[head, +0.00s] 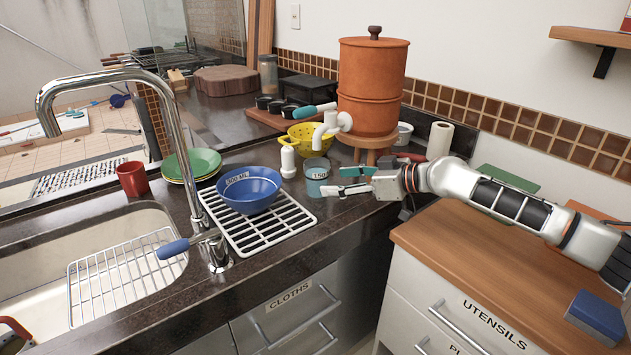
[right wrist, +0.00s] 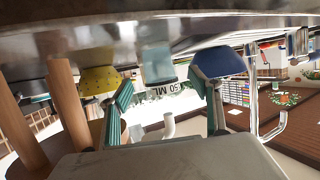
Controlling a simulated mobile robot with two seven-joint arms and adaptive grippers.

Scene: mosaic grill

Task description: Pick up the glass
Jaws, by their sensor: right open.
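The glass (head: 318,172) is a small blue-grey cup with a 150 ML label, upright on the dark counter beside the drying rack. My right gripper (head: 335,181) is open, its fingers pointing left at the glass from the right and partly overlapping it in the head view. In the right wrist view, which is upside down, the glass (right wrist: 157,65) shows ahead between the two spread fingers (right wrist: 162,92). I cannot tell whether the fingertips reach around it. My left gripper is not in view.
A blue bowl (head: 249,194) stands on the rack (head: 290,222) left of the glass. A white bottle (head: 288,163) and yellow colander (head: 308,138) are close behind. The clay water filter (head: 372,85) stands on a wooden stool behind my gripper. The wooden worktop (head: 450,240) has free room.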

